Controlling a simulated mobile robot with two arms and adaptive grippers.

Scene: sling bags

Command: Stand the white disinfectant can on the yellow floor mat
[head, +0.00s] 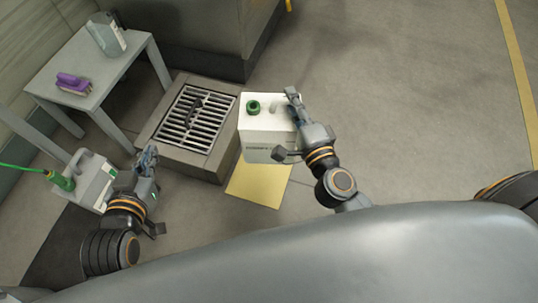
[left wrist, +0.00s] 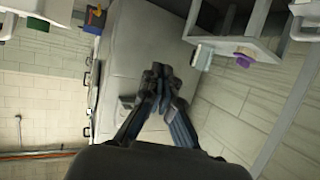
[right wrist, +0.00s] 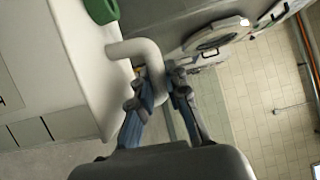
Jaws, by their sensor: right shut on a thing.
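The white disinfectant can (head: 262,128) with a green cap is upright in the head view, above or on the far part of the yellow floor mat (head: 258,187); I cannot tell whether it touches the mat. My right gripper (head: 292,98) is shut on the can's handle, which shows in the right wrist view (right wrist: 140,52) between the fingers (right wrist: 160,88). The can hides the far part of the mat. My left gripper (head: 148,155) is away to the left of the can and holds nothing; its fingertips are together in the left wrist view (left wrist: 160,75).
A floor drain grate (head: 190,118) in a raised frame lies left of the can. A grey table (head: 95,75) holds a grey jug (head: 106,35) and a purple brush (head: 73,82). Another canister (head: 92,180) with a green hose stands beside my left arm. Floor at right is clear.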

